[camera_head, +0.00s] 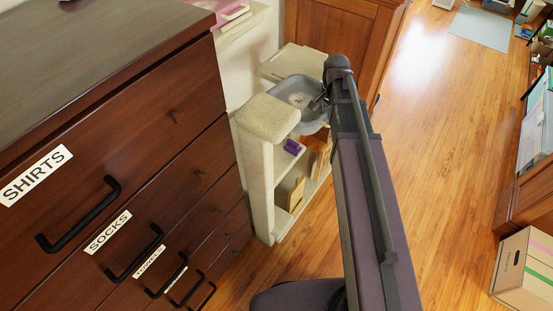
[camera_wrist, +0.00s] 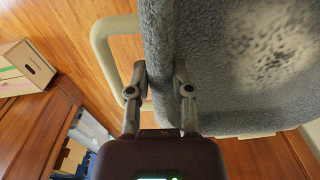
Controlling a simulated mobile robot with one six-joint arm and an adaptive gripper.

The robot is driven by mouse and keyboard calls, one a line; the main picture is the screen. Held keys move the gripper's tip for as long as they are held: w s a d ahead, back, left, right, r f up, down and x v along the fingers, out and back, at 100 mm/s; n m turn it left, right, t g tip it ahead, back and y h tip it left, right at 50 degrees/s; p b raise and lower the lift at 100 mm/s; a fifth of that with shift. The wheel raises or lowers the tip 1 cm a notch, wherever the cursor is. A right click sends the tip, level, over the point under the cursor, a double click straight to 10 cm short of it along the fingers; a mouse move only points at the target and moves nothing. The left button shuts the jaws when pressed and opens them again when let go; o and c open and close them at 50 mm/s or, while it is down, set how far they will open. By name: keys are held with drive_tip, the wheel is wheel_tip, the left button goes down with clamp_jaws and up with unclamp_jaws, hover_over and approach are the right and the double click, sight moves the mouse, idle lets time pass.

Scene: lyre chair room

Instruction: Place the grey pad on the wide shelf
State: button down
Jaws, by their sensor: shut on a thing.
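The grey pad (camera_head: 294,88) has a fuzzy surface, a raised rim and a pale mottled patch in its middle. In the wrist view the pad (camera_wrist: 225,60) fills the upper right, and my gripper (camera_wrist: 158,72) is shut on its rim. In the head view my gripper (camera_head: 322,101) is at the pad's right side, partly hidden by my arm. The pad is among the cream carpeted tops of a shelf unit (camera_head: 258,165); I cannot tell whether it rests on them. I cannot tell which level is the wide shelf.
A rounded carpeted post top (camera_head: 268,117) stands in front of the pad, and a flat cream platform (camera_head: 292,62) lies behind it. A purple item (camera_head: 293,147) sits lower. A dark dresser (camera_head: 120,150) stands at left. A cardboard box (camera_head: 524,270) is at right; the wooden floor between is clear.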

drive_tip(key=shift+d, duration=0.1)
drive_tip(key=shift+w+f+b, duration=0.15)
drive_tip(key=shift+f+b, duration=0.6)
drive_tip(key=w+a+f+b, duration=0.1)
drive_tip(key=a+f+b, duration=0.5)
drive_tip(key=f+b, duration=0.4)
drive_tip(key=w+a+f+n+b, duration=0.1)
drive_tip(key=a+f+b, duration=0.5)
drive_tip(key=f+b, duration=0.5)
drive_tip(key=w+a+f+b, duration=0.2)
drive_tip(key=a+f+b, duration=0.4)
drive_tip(key=f+b, duration=0.5)
drive_tip(key=shift+f, duration=0.15)
drive_tip(key=shift+w+f+b, duration=0.15)
drive_tip(key=shift+b, duration=0.15)
wheel_tip(320, 180, down, 7)
drive_tip(key=b, duration=0.6)
drive_tip(key=shift+r+b, duration=0.2)
drive_tip(key=shift+b, duration=0.1)
drive_tip(key=shift+f+b, duration=0.5)
drive_tip(key=shift+c, duration=2.2)
unclamp_jaws()
